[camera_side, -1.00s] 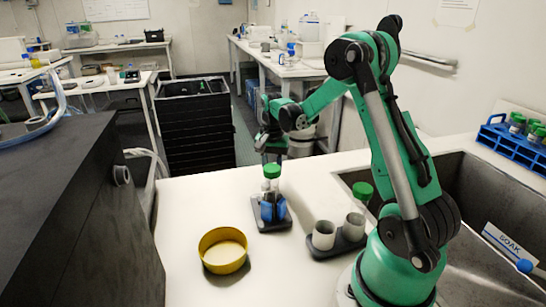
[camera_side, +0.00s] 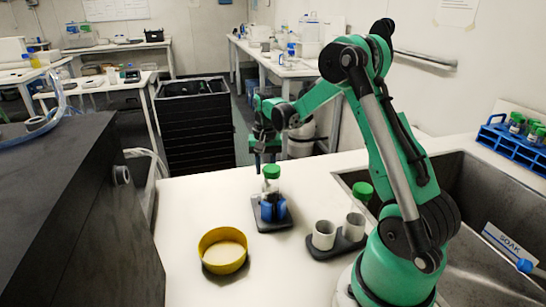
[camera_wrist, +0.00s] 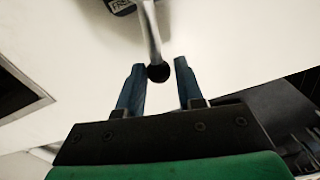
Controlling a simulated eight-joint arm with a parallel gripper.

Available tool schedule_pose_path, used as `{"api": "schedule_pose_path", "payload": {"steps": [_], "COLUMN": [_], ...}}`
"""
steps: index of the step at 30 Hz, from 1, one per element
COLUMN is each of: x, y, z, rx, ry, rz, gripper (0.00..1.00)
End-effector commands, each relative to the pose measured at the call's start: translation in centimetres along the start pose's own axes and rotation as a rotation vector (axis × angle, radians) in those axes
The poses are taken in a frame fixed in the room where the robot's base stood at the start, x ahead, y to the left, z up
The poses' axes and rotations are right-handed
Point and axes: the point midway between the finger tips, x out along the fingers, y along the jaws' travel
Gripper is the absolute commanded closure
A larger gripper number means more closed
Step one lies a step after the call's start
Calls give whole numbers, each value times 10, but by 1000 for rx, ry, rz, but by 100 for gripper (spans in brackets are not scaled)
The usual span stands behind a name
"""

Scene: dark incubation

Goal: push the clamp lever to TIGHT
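The clamp (camera_side: 283,217) stands on the white bench in the side view, with blue jaws (camera_side: 266,208) around an upright green-capped tube (camera_side: 271,183). In the wrist view, its lever (camera_wrist: 151,28) is a pale metal rod ending in a black ball knob (camera_wrist: 158,73). The knob shows between the two blue fingertips of my gripper (camera_wrist: 159,66); I cannot tell whether either touches it. The fingers are apart. A dark label (camera_wrist: 121,4) at the top edge is cut off and unreadable. In the side view my gripper (camera_side: 264,152) is behind the tube, and the lever cannot be made out.
A yellow dish (camera_side: 223,250) stands front left of the clamp. A dark holder (camera_side: 350,238) with two pale cups stands to the right, a green-capped tube (camera_side: 362,191) beside it. The sink (camera_side: 480,215) lies further right, with a SOAK sign (camera_side: 509,246). Bench left of the clamp is clear.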

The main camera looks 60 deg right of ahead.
Motion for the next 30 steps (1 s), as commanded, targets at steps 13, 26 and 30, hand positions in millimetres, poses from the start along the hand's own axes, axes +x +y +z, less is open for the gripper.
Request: {"api": "schedule_pose_path", "payload": {"steps": [13,26,30], "x": [0,0,0], "y": [-13,-25,-26], "z": [2,5,6], "rx": [-204,-392,-415], "ry": [0,0,0], "rz": [0,0,0], "gripper": [68,68,68]}}
